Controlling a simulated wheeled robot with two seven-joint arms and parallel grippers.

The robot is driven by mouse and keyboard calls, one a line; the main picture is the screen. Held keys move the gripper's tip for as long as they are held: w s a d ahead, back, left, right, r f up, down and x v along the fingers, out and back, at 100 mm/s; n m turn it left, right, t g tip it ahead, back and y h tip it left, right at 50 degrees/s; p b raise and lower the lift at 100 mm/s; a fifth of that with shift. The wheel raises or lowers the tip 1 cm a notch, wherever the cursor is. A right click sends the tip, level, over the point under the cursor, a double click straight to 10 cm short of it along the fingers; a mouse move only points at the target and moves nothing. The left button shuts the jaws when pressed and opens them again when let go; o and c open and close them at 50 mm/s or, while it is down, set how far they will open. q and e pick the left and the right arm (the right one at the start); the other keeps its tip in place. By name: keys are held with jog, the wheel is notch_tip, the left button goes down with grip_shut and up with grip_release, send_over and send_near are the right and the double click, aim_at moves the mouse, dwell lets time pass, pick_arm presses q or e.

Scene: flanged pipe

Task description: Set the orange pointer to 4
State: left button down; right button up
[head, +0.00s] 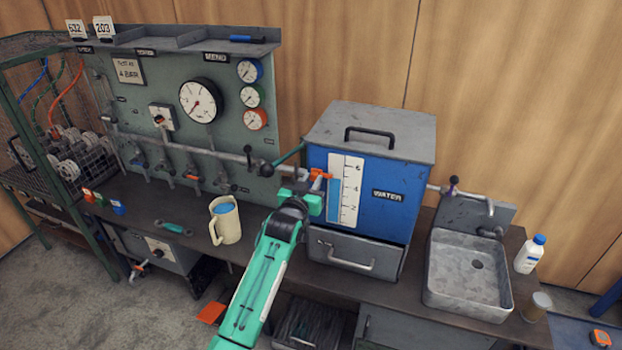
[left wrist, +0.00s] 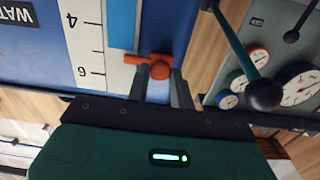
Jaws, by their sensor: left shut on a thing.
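The orange pointer (head: 320,174) sits at the left edge of a white scale (head: 346,190) on the front of the blue water tank (head: 375,215). My left gripper (head: 309,186) is shut on the pointer's knob. In the left wrist view, which is upside down, the two fingers (left wrist: 161,88) stand either side of the orange pointer (left wrist: 158,68). Its tip faces the scale between the 4 and 6 marks, nearer to 6. The blue level strip lies beside the scale's marks. My right gripper is not in view.
A black ball-ended lever (head: 267,170) stands just left of the tank. A panel with several dials (head: 201,100) is behind it. A cream jug (head: 225,220) stands on the bench at left. A sink (head: 467,272) and a white bottle (head: 530,254) are at right.

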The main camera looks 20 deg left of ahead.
pick_arm(q)
notch_tip(320, 180, down, 4)
jog(key=shift+r+b, duration=0.25)
jog(key=shift+b, duration=0.15)
jog(key=c, duration=1.2)
grip_release()
jog(key=shift+c, duration=0.2)
jog(key=shift+s, duration=0.1)
jog(key=s+b, duration=0.2)
jog(key=s, duration=1.1)
jog(key=shift+s+a, duration=0.25)
jog(key=shift+s, duration=0.05)
